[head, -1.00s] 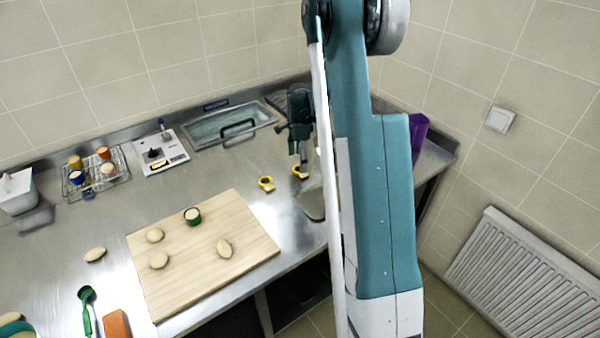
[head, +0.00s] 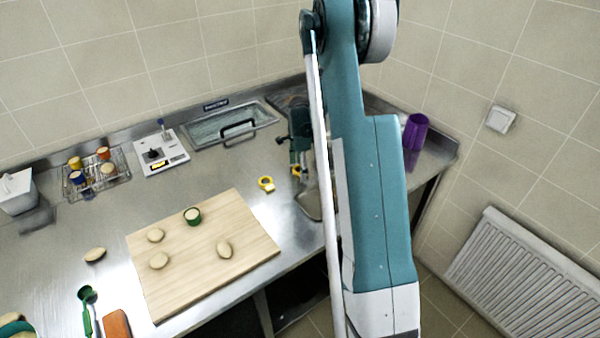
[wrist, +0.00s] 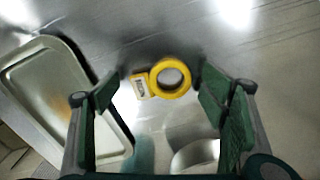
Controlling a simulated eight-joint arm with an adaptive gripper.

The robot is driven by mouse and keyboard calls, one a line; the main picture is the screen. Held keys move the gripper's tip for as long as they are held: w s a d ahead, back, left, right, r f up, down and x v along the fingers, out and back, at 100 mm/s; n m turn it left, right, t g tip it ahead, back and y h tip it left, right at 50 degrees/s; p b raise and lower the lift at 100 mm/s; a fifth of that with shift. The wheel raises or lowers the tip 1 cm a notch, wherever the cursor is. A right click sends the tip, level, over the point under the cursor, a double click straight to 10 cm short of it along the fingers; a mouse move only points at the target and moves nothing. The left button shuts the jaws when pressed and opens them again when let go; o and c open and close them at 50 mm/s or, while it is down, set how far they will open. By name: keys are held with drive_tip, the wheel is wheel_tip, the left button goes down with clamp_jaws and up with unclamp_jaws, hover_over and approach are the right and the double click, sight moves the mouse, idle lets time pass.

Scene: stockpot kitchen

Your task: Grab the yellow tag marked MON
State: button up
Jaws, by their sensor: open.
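A yellow ring-shaped tag (wrist: 171,78) with a small pale label plate lies on the steel counter between my fingers in the wrist view. The label's print is too small to read. In the head view this tag (head: 296,170) shows partly beside my gripper, behind my arm. A second yellow tag (head: 266,184) lies on the counter to its left; its marking cannot be read either. My gripper (wrist: 163,98) is open, with one green-padded finger on each side of the tag and nothing held.
A shallow metal tray (wrist: 48,85) lies left of my fingers in the wrist view. The wooden board (head: 233,265) with several pale oval pieces and a green cup (head: 193,217) is front left. A purple cup (head: 415,131) stands at the right, near the wall.

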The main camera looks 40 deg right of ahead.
idle(0.4)
drive_tip(key=c, duration=0.9)
drive_tip(key=shift+r, duration=0.1)
drive_tip(key=shift+r, duration=4.9)
